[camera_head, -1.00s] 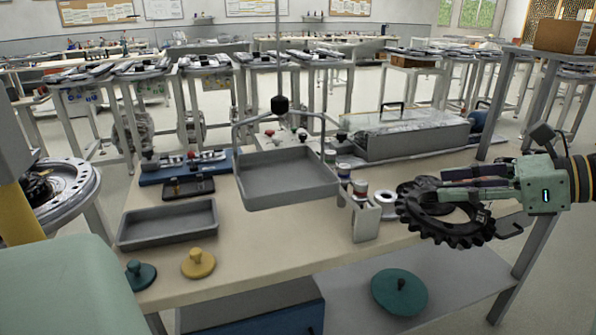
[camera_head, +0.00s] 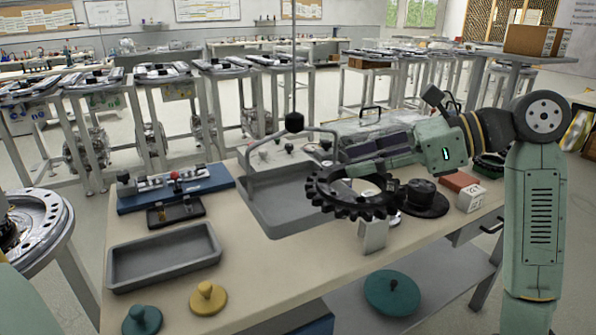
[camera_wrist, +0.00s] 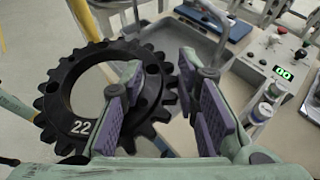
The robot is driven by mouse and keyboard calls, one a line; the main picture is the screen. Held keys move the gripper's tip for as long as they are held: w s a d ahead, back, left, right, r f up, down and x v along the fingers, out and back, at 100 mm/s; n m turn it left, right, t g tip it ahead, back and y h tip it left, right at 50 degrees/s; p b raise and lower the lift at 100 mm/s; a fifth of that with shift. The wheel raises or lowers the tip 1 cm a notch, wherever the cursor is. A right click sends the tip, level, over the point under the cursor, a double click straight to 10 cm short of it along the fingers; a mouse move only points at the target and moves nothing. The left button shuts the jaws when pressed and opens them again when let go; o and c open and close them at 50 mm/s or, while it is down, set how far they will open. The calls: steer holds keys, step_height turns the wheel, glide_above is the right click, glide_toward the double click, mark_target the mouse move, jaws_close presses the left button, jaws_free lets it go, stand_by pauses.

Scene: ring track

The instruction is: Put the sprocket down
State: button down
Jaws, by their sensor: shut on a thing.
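My gripper (camera_head: 364,169) is shut on the rim of a black toothed sprocket (camera_head: 343,207). The sprocket is a ring with a wide open centre, held roughly flat above the workbench (camera_head: 262,262). In the head view it overlaps the right part of a grey hanging tray (camera_head: 262,214) and the top of a white bracket (camera_head: 373,237); its exact height is hard to tell. In the wrist view, the sprocket (camera_wrist: 62,95) shows a white "22" and extends left of the purple finger pads of my gripper (camera_wrist: 165,90).
A black stepped hub (camera_head: 425,198), a white block (camera_head: 470,198) and a red block (camera_head: 459,181) stand right of the sprocket. A long grey tray (camera_head: 165,258) and a yellow knobbed disc (camera_head: 208,298) lie left. The bench's front middle is bare.

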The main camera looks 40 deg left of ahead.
steer(key=a, duration=0.4)
steer(key=a+p, duration=0.1)
steer(key=a, duration=0.3)
steer(key=w+a+f+p, duration=0.1)
steer(key=a, duration=0.3)
steer(key=shift+a, duration=0.25)
steer(key=shift+f+p, duration=0.6)
steer(key=shift+f, duration=1.2)
steer(key=shift+f, duration=0.6)
steer(key=c, duration=1.2)
jaws_free()
steer(key=shift+f, duration=0.1)
